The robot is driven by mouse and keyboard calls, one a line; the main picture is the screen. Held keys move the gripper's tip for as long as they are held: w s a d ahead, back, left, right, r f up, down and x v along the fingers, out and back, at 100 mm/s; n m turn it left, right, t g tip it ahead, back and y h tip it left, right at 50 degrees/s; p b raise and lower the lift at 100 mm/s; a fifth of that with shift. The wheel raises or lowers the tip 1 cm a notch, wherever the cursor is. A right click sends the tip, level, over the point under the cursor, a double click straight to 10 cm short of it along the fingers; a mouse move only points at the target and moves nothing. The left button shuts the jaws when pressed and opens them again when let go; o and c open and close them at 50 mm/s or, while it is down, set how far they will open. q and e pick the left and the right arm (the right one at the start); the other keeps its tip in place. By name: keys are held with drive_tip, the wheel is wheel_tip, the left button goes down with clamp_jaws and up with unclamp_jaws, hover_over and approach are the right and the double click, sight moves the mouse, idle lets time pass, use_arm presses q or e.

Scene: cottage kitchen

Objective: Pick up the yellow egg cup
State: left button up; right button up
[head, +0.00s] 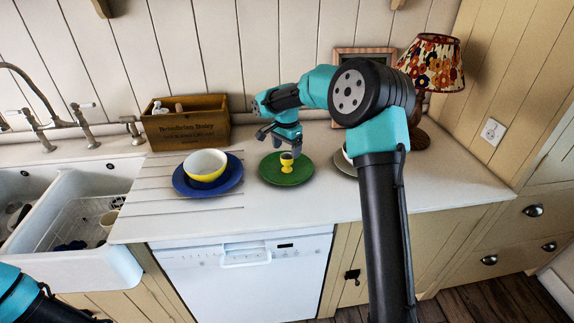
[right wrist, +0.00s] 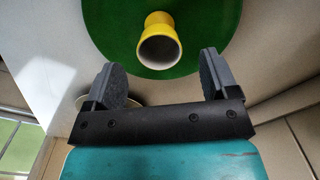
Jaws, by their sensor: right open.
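The yellow egg cup (head: 287,164) stands upright on a green plate (head: 299,177) on the counter. In the right wrist view the egg cup (right wrist: 159,42) shows its pale, empty inside, with the green plate (right wrist: 105,30) behind it. My right gripper (head: 281,142) is just above and beside the egg cup in the head view. In the right wrist view its two fingers (right wrist: 162,80) are apart with nothing between them, and the egg cup lies beyond the tips. My left gripper is not seen; only part of the left arm shows at the lower left.
A yellow bowl (head: 205,166) sits on a blue plate (head: 229,180) left of the green plate. A pale plate (head: 343,166) is partly hidden behind my right arm. A wooden box (head: 187,126), a picture frame and a floral lamp (head: 432,64) stand behind. The sink (head: 62,205) is at left.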

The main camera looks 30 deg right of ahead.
sight(287, 156)
wheel_tip(287, 156, down, 4)
drive_tip(key=shift+d+f, duration=0.1)
idle(0.5)
drive_tip(key=c, duration=1)
drive_tip(key=shift+r, duration=1.75)
drive_tip(key=shift+s+r, duration=0.15)
drive_tip(key=shift+s, duration=0.1)
drive_tip(key=s+a, duration=0.2)
drive_tip(key=s, duration=0.2)
drive_tip(key=s+a+r, duration=0.1)
drive_tip(key=s+a, duration=0.2)
drive_tip(key=s, duration=0.2)
drive_tip(key=s+a, duration=0.3)
drive_tip(key=s, duration=0.1)
drive_tip(key=shift+s+r, duration=0.2)
drive_tip(key=shift+s, duration=0.05)
